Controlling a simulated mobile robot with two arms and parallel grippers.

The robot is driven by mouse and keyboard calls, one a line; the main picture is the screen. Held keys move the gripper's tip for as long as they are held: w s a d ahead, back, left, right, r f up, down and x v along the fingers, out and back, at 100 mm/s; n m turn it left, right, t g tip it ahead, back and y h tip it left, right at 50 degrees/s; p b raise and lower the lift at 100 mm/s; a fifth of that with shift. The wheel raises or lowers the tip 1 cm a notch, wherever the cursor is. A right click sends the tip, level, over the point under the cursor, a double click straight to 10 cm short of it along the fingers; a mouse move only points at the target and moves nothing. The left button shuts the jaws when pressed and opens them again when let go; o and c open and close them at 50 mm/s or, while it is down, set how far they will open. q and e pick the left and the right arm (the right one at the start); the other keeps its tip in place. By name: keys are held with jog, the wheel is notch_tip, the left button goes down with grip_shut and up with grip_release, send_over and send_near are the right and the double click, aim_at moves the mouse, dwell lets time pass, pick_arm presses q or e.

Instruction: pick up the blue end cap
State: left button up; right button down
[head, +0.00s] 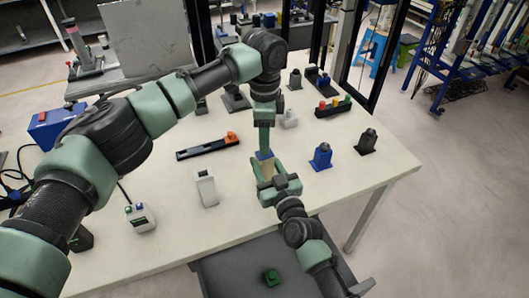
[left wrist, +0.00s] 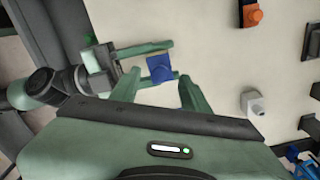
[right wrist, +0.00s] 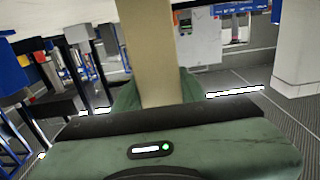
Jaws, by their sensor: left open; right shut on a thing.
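A blue end cap (head: 263,155) sits at the upper end of a beige block (head: 266,169). My right gripper (head: 274,184) is shut on this block, which stands tall between its fingers in the right wrist view (right wrist: 148,55). In the left wrist view the blue cap (left wrist: 160,68) shows between the right gripper's two fingers. My left gripper (head: 264,146) points down just above the cap, and its open fingers (left wrist: 158,82) are spread either side of it. Whether they touch the cap cannot be told. The cap is partly hidden in the head view.
A blue piece with a grey top (head: 321,157) and a dark piece (head: 366,143) stand right on the white table (head: 165,235). A black bar with an orange end (head: 207,147) and a grey-white box (head: 206,188) are left. A green piece (head: 271,277) lies on a dark surface in front.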

pick_arm(q)
jog(key=shift+f, duration=1.4)
grip_shut()
pick_arm(e)
jog(key=c, duration=0.7)
grip_release()
pick_arm(q)
notch_tip(320, 180, up, 10)
pick_arm(e)
jog(key=shift+s, duration=0.1)
